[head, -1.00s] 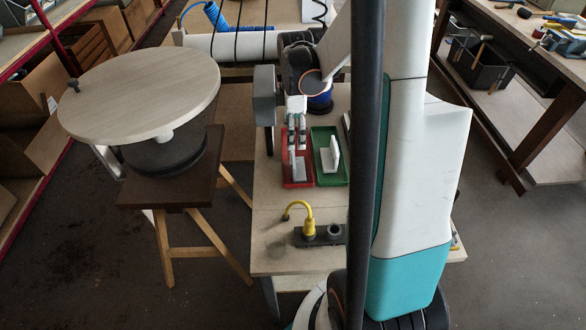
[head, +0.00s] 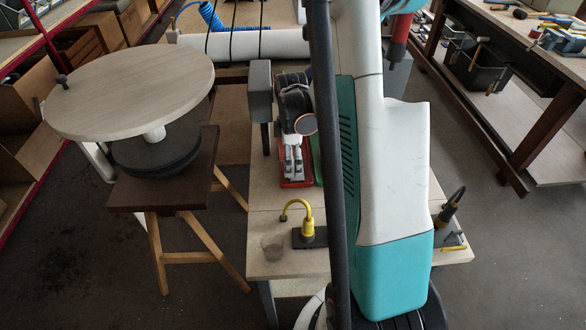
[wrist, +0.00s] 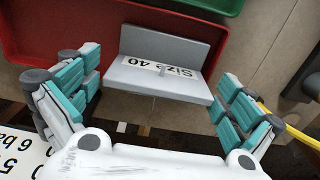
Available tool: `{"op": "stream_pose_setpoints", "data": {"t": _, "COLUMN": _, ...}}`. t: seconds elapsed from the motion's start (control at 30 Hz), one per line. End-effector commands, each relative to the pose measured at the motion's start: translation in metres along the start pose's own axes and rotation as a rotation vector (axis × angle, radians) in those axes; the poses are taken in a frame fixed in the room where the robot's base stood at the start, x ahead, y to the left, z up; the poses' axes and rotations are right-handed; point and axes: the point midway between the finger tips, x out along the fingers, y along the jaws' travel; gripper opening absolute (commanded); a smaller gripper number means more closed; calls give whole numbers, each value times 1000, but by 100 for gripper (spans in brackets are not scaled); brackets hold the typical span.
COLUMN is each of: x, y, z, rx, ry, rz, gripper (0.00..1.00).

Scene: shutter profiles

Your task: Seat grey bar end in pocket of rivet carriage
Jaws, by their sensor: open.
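My gripper (head: 293,160) points down over the red tray (head: 282,182) in the head view. In the wrist view my gripper (wrist: 160,75) is open, with teal-padded fingers wide apart on both sides of a pale grey L-shaped piece (wrist: 158,45) marked "Size 40". The piece lies at the edge of the red tray (wrist: 40,40), between the fingers; I cannot tell whether they touch it. I cannot make out a grey bar or a rivet carriage for certain; my arm hides part of the bench in the head view.
A green tray (wrist: 215,4) adjoins the red one. A yellow hooked piece (head: 298,208) stands on a dark block (head: 314,240) near the bench's front. A grey post-mounted box (head: 260,80) stands left of my gripper. A round wooden disc (head: 130,90) is further left.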

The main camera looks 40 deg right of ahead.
Motion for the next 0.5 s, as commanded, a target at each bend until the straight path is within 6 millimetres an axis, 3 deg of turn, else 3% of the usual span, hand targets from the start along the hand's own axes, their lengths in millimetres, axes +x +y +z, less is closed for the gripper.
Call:
{"op": "stream_pose_setpoints", "data": {"t": 0.23, "x": 2, "y": 0, "z": 0, "rx": 0, "ry": 0, "rz": 0, "gripper": 98}}
{"op": "stream_pose_setpoints", "data": {"t": 0.4, "x": 2, "y": 0, "z": 0, "rx": 0, "ry": 0, "rz": 0, "gripper": 59}}
{"op": "stream_pose_setpoints", "data": {"t": 0.5, "x": 2, "y": 0, "z": 0, "rx": 0, "ry": 0, "rz": 0, "gripper": 58}}
